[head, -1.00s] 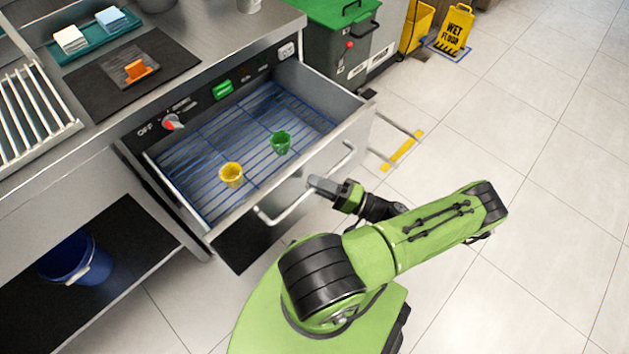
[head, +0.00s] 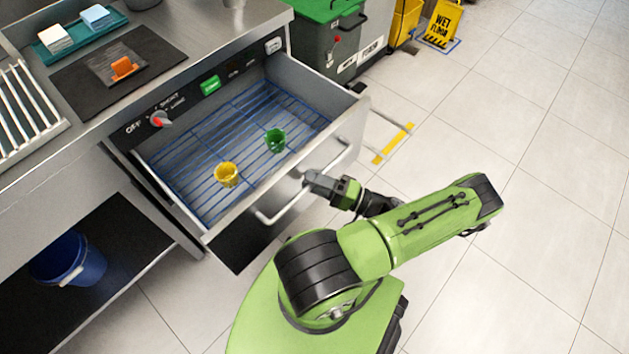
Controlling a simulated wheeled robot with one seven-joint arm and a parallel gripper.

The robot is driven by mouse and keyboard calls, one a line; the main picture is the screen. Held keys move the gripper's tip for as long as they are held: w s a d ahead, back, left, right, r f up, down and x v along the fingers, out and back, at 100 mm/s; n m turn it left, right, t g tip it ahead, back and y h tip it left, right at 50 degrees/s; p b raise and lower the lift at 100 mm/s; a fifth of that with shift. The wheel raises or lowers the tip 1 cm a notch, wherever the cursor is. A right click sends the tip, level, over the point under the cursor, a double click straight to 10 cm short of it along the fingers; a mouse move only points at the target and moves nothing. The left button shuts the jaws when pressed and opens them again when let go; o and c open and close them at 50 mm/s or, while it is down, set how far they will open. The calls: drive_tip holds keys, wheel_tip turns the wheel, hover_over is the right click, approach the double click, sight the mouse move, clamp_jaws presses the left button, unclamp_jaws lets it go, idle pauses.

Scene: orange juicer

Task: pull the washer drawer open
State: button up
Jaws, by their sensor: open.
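The washer drawer (head: 222,222) stands pulled well out of the counter front. Its blue wire rack holds a yellow cup (head: 226,175) and a green cup (head: 275,140). A long metal bar handle (head: 272,218) runs along the drawer front. My gripper (head: 308,180) is at the middle of the handle, with its fingertips pointing at the drawer front. The jaws are open. The fingers cover part of the bar, so I cannot tell whether the bar lies between them or touches them.
A red-marked dial (head: 159,119) and a green button (head: 210,85) sit on the panel behind the drawer. A blue bucket (head: 72,258) is on the lower shelf at left. A green-lidded bin (head: 325,40) and wet floor sign (head: 441,25) stand at the back. The tiled floor at right is clear.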

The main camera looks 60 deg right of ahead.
drive_tip(key=b+v, duration=0.2)
drive_tip(key=v, duration=1.3)
drive_tip(key=shift+s+f, duration=0.15)
drive_tip(key=shift+s, duration=0.2)
drive_tip(key=shift+d, duration=0.15)
